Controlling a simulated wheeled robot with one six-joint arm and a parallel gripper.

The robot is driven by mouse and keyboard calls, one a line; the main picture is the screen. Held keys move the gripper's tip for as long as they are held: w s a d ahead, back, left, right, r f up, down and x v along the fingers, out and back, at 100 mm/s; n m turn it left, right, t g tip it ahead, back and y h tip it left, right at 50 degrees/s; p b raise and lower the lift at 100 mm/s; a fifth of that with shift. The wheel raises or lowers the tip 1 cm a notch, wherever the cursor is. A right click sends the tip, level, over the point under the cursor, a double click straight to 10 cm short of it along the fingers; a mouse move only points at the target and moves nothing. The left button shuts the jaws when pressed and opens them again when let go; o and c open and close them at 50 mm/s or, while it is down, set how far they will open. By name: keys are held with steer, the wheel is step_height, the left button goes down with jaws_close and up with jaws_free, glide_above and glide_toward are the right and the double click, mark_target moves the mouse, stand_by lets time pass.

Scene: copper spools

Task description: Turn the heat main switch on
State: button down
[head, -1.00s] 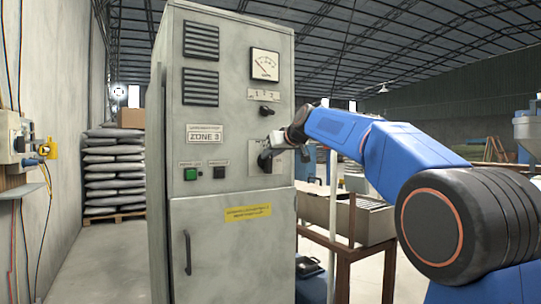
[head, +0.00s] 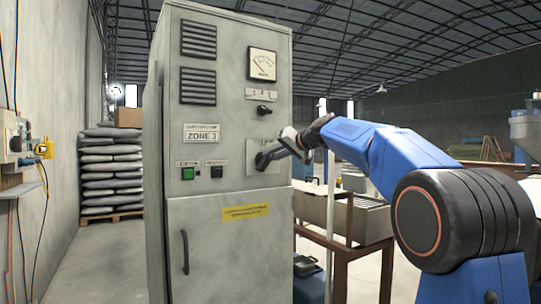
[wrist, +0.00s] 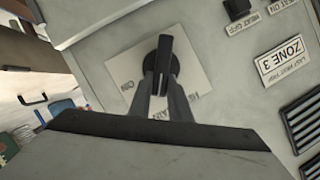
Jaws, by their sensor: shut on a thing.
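The heat main switch is a black lever on a round hub, on a pale square plate (head: 255,143) on the grey cabinet's front. In the wrist view the lever (wrist: 165,50) stands between my gripper's fingers (wrist: 163,85), which are shut on it. The plate (wrist: 120,65) carries "ON" left of the lever and partly hidden lettering on the right. In the head view my gripper (head: 275,152) reaches the switch from the right, tilted, and covers part of it. I cannot tell which mark the lever points to.
The cabinet (head: 225,265) also has a green button (head: 188,173), a black button (head: 219,172), a small selector knob (head: 263,110) and a dial gauge (head: 262,64). A brown table with a grey bin (head: 325,210) stands to the right. Floor is free at left.

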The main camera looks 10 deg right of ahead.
steer(key=m+y, duration=0.1)
steer(key=m, duration=0.1)
steer(key=f+m+t+y, duration=0.1)
steer(key=m, duration=0.2)
steer(key=d+f+m+y, duration=0.1)
steer(key=m, duration=0.2)
steer(key=shift+w+d+f+y, duration=0.1)
steer(key=shift+w+f+y, duration=0.15)
steer(key=shift+y, duration=0.15)
steer(key=shift+f+m+t, duration=0.1)
steer(key=shift+m+t, duration=0.2)
steer(key=shift+m, duration=0.1)
steer(key=c, duration=1.6)
jaws_free()
steer(key=shift+c, duration=0.2)
steer(key=shift+s, duration=0.1)
steer(key=v, duration=1.7)
steer(key=shift+d, duration=0.25)
steer(key=shift+f, duration=0.1)
